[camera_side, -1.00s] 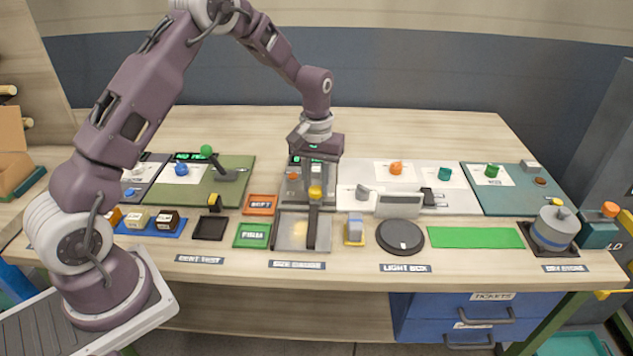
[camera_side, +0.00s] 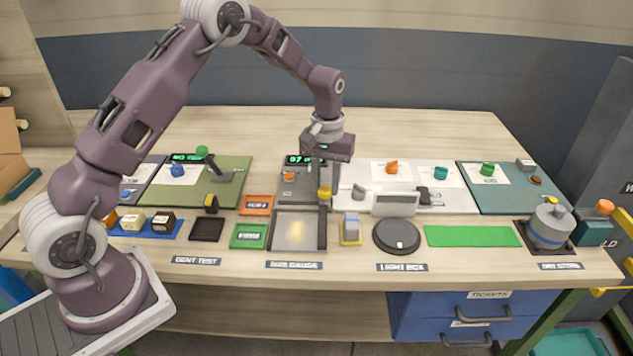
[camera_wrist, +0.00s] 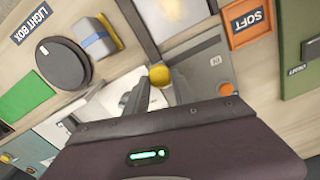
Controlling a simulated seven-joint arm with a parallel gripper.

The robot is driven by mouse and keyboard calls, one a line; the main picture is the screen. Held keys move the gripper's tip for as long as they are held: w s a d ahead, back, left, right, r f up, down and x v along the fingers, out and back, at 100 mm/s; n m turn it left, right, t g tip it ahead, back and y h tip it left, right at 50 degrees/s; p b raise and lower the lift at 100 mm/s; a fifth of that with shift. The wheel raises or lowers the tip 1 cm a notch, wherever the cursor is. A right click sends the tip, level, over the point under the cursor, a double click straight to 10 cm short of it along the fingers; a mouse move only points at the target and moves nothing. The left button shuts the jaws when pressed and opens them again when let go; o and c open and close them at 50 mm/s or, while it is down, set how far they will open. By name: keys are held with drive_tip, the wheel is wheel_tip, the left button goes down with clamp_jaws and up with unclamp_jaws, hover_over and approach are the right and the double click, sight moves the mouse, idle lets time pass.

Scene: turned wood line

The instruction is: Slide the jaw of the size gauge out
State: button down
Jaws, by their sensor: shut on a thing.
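The size gauge (camera_side: 300,184) is a grey unit with a display, an orange button and a pale lit plate (camera_side: 294,232) at its front. Its jaw (camera_side: 323,228) is a dark bar along the plate's right side, with a yellow knob (camera_side: 324,193) at its back end. My gripper (camera_side: 324,182) points down and is shut on the knob. In the wrist view the yellow knob (camera_wrist: 160,75) sits between the two grey fingertips, and the jaw (camera_wrist: 197,47) extends away from it beside the plate.
A block in a yellow holder (camera_side: 351,228) stands just right of the plate, and a round dark disc (camera_side: 397,236) is beyond it. The SOFT tray (camera_side: 257,205) and the green tray (camera_side: 249,236) lie to the left. A light-box screen (camera_side: 395,204) stands at right.

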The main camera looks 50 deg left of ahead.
drive_tip(key=c, duration=1.2)
unclamp_jaws()
drive_tip(key=shift+w+d, duration=0.25)
drive_tip(key=shift+d, duration=0.1)
drive_tip(key=shift+o, duration=0.7)
drive_tip(key=shift+a, duration=0.1)
drive_tip(key=shift+r, duration=0.15)
wheel_tip(320, 180, up, 7)
drive_tip(key=shift+f, duration=0.1)
